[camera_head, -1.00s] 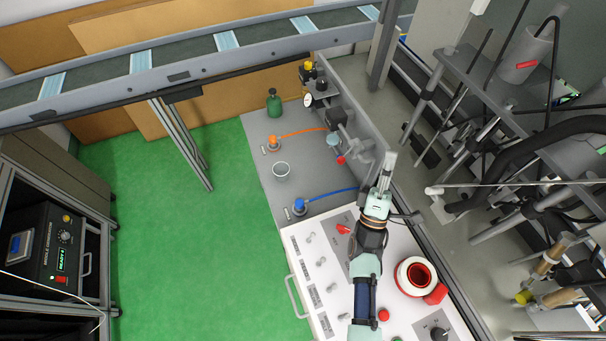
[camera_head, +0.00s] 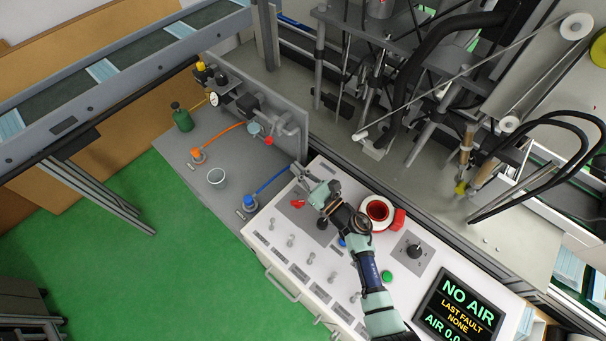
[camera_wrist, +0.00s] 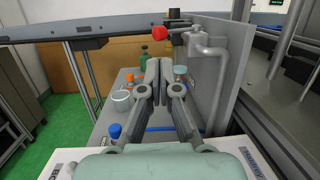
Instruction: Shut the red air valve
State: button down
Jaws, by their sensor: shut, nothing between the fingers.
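A red round knob (camera_head: 268,141) sits on the grey pipework (camera_head: 288,128) at the upright plate behind the grey bench. In the wrist view the red knob (camera_wrist: 159,33) shows at the end of the pipe (camera_wrist: 205,50), beyond and above the fingertips, apart from them. My gripper (camera_head: 298,172) is shut and empty above the panel's back edge. In the wrist view its fingers (camera_wrist: 159,66) are together and point toward the bench. A display (camera_head: 457,309) reads NO AIR.
The upright plate (camera_wrist: 236,70) stands right of my fingers. The grey bench holds a green bottle (camera_head: 182,118), a white cup (camera_head: 216,176), a blue fitting (camera_head: 250,202) and an orange fitting (camera_head: 198,155).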

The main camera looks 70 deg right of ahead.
aim_at(271, 143)
jog(key=x, duration=0.8)
jog(key=shift+w, duration=0.4)
jog(key=shift+d+r, duration=0.1)
